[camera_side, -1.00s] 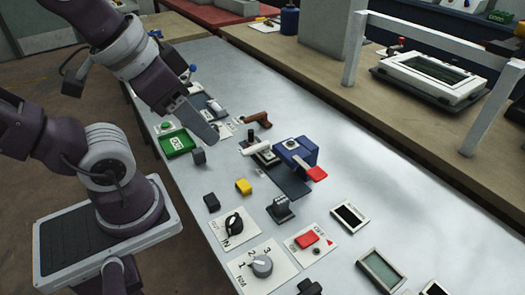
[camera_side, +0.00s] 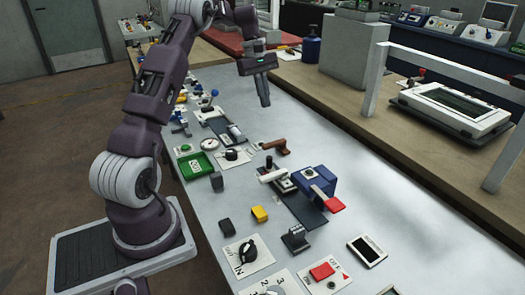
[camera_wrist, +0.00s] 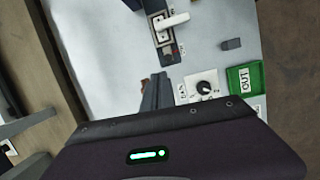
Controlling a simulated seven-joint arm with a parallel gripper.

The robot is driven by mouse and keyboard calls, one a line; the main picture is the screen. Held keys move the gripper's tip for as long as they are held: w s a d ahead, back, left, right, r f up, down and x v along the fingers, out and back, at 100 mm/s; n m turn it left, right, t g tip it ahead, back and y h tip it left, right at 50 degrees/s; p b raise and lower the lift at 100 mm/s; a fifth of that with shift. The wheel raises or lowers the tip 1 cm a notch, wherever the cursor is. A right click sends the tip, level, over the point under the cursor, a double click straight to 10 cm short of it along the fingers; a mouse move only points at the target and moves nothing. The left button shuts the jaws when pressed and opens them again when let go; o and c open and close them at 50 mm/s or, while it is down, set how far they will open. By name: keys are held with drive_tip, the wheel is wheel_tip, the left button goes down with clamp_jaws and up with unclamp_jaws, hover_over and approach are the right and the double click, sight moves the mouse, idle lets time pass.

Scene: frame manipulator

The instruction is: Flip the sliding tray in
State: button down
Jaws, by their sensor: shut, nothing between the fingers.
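A green tray-like piece (camera_side: 195,165) with white lettering lies on the table's left side in the side view. In the wrist view the green piece (camera_wrist: 243,88) reads "OUT" at the right. I cannot tell for sure whether it is the sliding tray. A blue block (camera_side: 314,180) with a red tab sits by a dark plate (camera_side: 303,209) at mid-table. My gripper (camera_side: 264,98) is shut and empty, raised over the far part of the table, apart from these pieces. Its fingers (camera_wrist: 156,90) also show in the wrist view.
A round black knob (camera_side: 233,154) on a white plate is right of the green piece. A white-handled lever (camera_side: 273,175) and brown handle (camera_side: 274,146) stand near the blue block. A yellow block (camera_side: 259,214) is nearer.

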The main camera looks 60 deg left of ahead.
drive_tip(key=s+a+f+n+h, duration=0.1)
drive_tip(key=s+a+f+n, duration=0.1)
drive_tip(key=a+f, duration=0.5)
wheel_tip(320, 180, down, 3)
drive_tip(key=shift+s+r+n, duration=0.15)
drive_tip(key=shift+s+n, duration=0.1)
drive_tip(key=shift+n, duration=0.25)
drive_tip(key=x, duration=0.9)
drive_tip(key=shift+d+f, duration=0.2)
drive_tip(key=shift+f, duration=0.15)
drive_tip(key=d, duration=0.2)
drive_tip(key=shift+w+d, duration=0.4)
drive_tip(key=shift+d, duration=0.55)
